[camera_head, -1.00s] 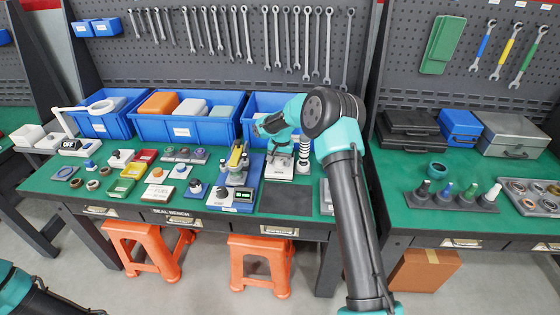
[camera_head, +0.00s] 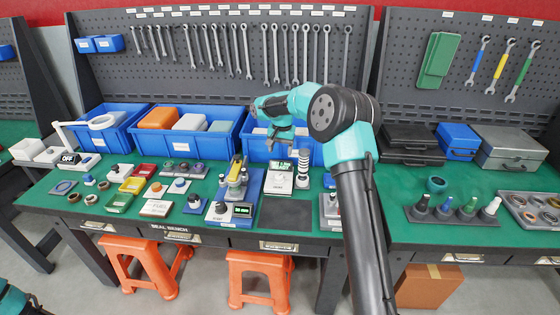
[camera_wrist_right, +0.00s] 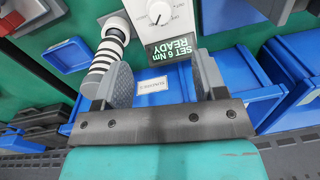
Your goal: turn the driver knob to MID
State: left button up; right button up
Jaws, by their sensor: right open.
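The driver unit (camera_head: 278,184) is a white box on the bench right of centre, with a small display. In the right wrist view its face shows a round white knob (camera_wrist_right: 160,13) with a dark pointer line, cut close to the top edge. The display (camera_wrist_right: 170,47) below it reads "SET 6 Nm READY". Any MID mark is too small to read. My right gripper (camera_head: 281,146) is above and behind the unit. In the wrist view the right gripper (camera_wrist_right: 163,82) has its fingers apart with nothing between them, away from the knob. My left gripper is out of view.
A black-and-white striped cylinder (camera_wrist_right: 109,52) stands beside the driver unit, near one finger. Blue bins (camera_head: 187,128) line the bench back. A yellow-topped device (camera_head: 235,170) stands left of the unit. A dark mat (camera_head: 286,215) in front is bare.

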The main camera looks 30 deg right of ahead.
jog(key=shift+s+r, duration=0.1)
jog(key=shift+r, duration=2.1)
